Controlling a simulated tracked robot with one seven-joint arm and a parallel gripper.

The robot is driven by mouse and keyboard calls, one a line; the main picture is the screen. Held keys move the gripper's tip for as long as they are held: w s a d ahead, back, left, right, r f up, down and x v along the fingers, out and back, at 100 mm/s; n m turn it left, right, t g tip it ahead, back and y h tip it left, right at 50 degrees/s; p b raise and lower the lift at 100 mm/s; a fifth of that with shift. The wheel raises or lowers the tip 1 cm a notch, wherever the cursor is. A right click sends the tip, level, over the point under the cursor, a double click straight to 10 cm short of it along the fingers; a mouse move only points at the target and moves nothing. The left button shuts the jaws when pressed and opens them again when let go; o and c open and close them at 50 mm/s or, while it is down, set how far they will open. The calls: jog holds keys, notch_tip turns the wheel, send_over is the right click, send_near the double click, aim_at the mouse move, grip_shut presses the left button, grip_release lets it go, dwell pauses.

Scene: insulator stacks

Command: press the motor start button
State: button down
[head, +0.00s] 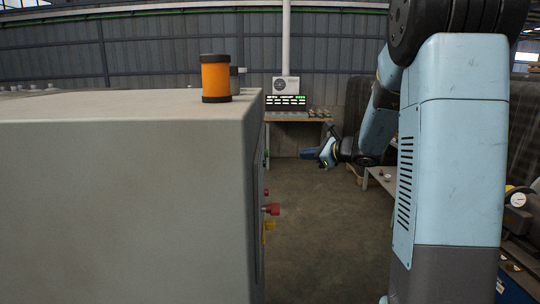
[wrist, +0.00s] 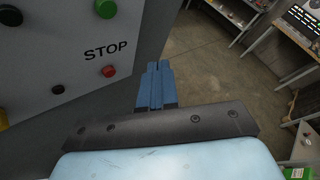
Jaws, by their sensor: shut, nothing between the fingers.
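A grey control cabinet (head: 120,200) fills the left of the head view, with its button face seen edge-on. In the wrist view its panel (wrist: 45,55) shows a green button (wrist: 105,8) at the top edge. No start label shows. Below it are the word STOP and a red button (wrist: 108,71). My gripper (wrist: 158,66) has its blue fingers shut together and empty. In the picture they lie right of the red button and below the green one, with no visible contact with either. In the head view my gripper (head: 325,153) is small and well right of the cabinet face.
An orange beacon (head: 215,77) stands on the cabinet. A bench (head: 295,119) stands at the back. Open floor (head: 320,225) lies right of the cabinet.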

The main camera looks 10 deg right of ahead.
jog(key=w+a, duration=0.1)
jog(key=a, duration=0.7)
jog(key=shift+w+a, duration=0.3)
jog(key=shift+w, duration=0.05)
jog(key=shift+a, duration=0.15)
dwell(1.9)
jog(key=shift+a+r, duration=0.1)
jog(key=shift+a, duration=0.15)
jog(key=shift+w+a, duration=0.15)
jog(key=shift+a, duration=0.4)
dwell(1.0)
jog(key=shift+d, duration=0.95)
jog(key=shift+s+d, duration=0.1)
jog(key=shift+s, duration=0.1)
jog(key=shift+s+d, duration=0.25)
jog(key=shift+d, duration=0.95)
jog(key=shift+s+d, duration=0.2)
jog(key=shift+d, duration=0.95)
